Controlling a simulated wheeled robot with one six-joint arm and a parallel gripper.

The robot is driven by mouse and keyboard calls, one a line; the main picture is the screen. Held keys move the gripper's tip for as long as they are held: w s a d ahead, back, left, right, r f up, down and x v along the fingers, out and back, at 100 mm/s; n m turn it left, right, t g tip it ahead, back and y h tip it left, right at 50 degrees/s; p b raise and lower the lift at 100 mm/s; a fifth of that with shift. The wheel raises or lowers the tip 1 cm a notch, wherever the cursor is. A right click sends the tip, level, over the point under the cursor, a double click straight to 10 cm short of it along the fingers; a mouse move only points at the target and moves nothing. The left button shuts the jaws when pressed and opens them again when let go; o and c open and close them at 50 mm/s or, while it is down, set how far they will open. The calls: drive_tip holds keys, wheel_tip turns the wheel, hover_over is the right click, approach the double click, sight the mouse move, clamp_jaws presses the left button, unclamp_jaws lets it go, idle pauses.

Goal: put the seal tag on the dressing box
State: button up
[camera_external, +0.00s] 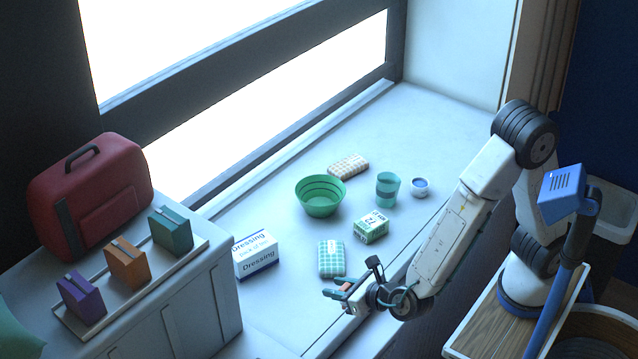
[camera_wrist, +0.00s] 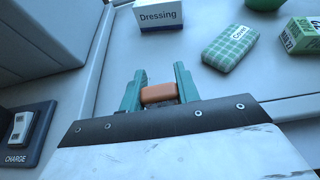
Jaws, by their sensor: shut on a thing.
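The dressing box (camera_external: 256,262) is white with a blue band and the word "Dressing". It stands on the pale counter, left of my gripper, and its front shows at the top of the wrist view (camera_wrist: 160,17). My gripper (camera_external: 338,291) is low near the front edge of the counter, apart from the box. In the wrist view, its teal fingers (camera_wrist: 160,80) are shut on a small orange-brown block, which I take for the seal tag (camera_wrist: 159,93). The tag's lower side is hidden by my gripper.
A green checked pack (camera_external: 331,259) lies right of the box. A tray (camera_external: 188,268) holds upright packs beside a red bag (camera_external: 100,195).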

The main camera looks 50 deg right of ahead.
drive_tip(key=shift+s+d, duration=0.3)
drive_tip(key=shift+s, duration=0.05)
drive_tip(key=w+d+r+m+h, duration=0.1)
drive_tip(key=w+d+r, duration=0.3)
drive_tip(key=w, duration=0.4)
drive_tip(key=w+d+r+m+h, duration=0.1)
drive_tip(key=w+d+r, duration=0.25)
drive_tip(key=w, duration=0.35)
drive_tip(key=n+y, duration=0.2)
hover_over(246, 242)
drive_tip(key=shift+f, duration=2.15)
drive_tip(key=shift+f, duration=0.1)
drive_tip(key=o, duration=0.9)
drive_tip(key=shift+o, duration=0.2)
